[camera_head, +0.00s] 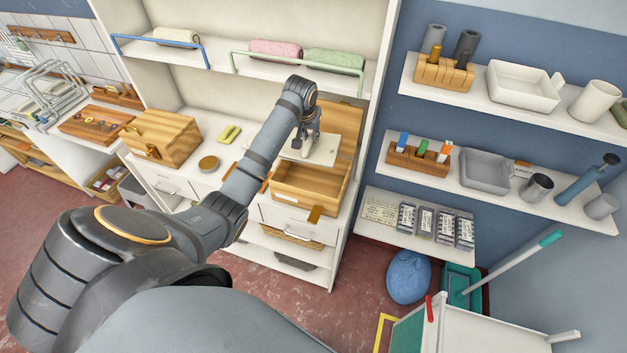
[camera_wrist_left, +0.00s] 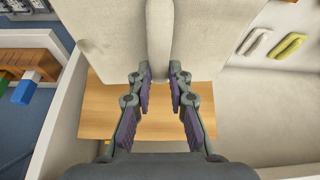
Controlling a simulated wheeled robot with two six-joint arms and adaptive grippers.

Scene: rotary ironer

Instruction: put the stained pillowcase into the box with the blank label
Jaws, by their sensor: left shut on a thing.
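My left gripper (camera_head: 305,140) is shut on a cream cloth (camera_head: 322,150), which looks like the pillowcase. The cloth hangs over an open wooden box (camera_head: 300,196) on the cabinet, its lid raised behind. In the left wrist view the gripper (camera_wrist_left: 160,76) pinches a raised fold of the cloth (camera_wrist_left: 105,35), with wood (camera_wrist_left: 100,115) below. A second, closed wooden box (camera_head: 165,135) stands to the left. I cannot read any label on either box. My right gripper is not in view.
A small round wooden dish (camera_head: 209,163) and a yellow-green item (camera_head: 229,134) lie between the boxes. Rolled towels (camera_head: 275,48) are on the shelf above. Wall shelves at the right hold a grey tray (camera_head: 487,170) and cups. A blue bag (camera_head: 409,277) sits on the floor.

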